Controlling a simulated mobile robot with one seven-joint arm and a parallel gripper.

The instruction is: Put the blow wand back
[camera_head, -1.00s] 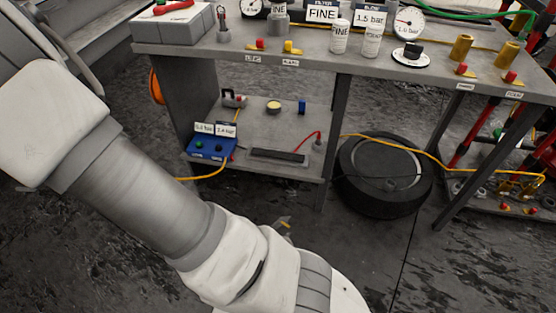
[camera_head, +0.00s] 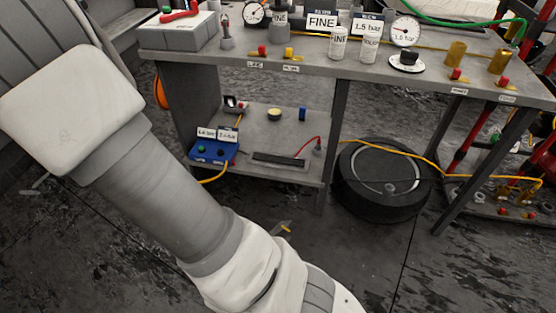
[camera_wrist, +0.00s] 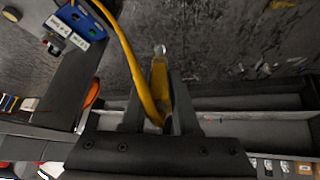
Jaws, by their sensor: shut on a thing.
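The blow wand (camera_wrist: 159,78) is a yellow tool with a pale metal tip, seen in the wrist view. My gripper (camera_wrist: 160,112) is shut around its body, one dark finger on each side. A yellow hose (camera_wrist: 127,55) curves beside the wand and runs up to the left in that view. In the head view my own arm covers the gripper. A small grey and yellow piece (camera_head: 284,228) shows just beyond the arm there, too small to tell what it is. No holder for the wand can be made out for certain.
A grey workbench (camera_head: 225,62) carries gauges, labelled canisters and brass fittings. Its lower shelf (camera_head: 285,135) holds a blue box (camera_head: 213,151) with two labels. A black tyre (camera_head: 380,185) lies on the floor under the bench at right. Open floor lies in front of the bench.

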